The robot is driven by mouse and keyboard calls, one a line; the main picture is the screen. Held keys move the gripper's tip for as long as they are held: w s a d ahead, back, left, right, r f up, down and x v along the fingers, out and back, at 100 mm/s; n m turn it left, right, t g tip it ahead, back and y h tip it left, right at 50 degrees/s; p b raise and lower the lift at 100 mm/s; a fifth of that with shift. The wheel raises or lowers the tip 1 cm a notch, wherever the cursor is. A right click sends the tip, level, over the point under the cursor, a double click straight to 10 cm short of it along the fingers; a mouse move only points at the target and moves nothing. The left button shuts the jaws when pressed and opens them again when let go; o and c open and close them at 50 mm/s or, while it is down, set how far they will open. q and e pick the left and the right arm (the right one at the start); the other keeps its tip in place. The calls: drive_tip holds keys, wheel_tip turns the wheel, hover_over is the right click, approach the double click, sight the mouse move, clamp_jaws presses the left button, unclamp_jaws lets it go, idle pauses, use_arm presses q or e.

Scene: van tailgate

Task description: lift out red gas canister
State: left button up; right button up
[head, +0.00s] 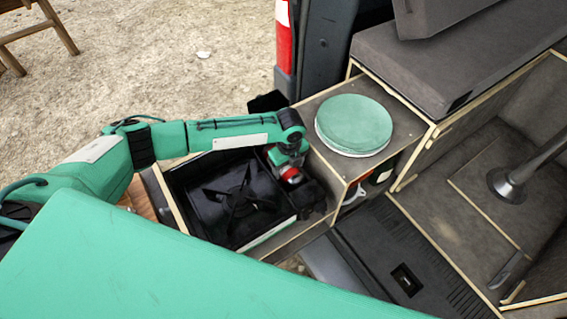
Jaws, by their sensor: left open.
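My left arm reaches in from the left over a pull-out drawer (168,192) at the van's tailgate. My left gripper (300,187) points down at the right side of a black stove (235,195) with a pot support. A small red part of the canister (291,174) shows at the gripper, mostly hidden by my wrist and fingers. The gripper is open; whether its fingers are around the canister or just above it, I cannot tell. My right gripper is not in view.
A grey cushion (430,60) and a table leg (510,182) are farther right. The van's door pillar (325,45) rises behind. Sandy ground lies open at the left.

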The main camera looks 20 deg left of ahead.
use_arm(q)
drive_tip(key=shift+f, duration=1)
drive_tip(key=c, duration=0.9)
drive_tip(key=shift+c, duration=0.2)
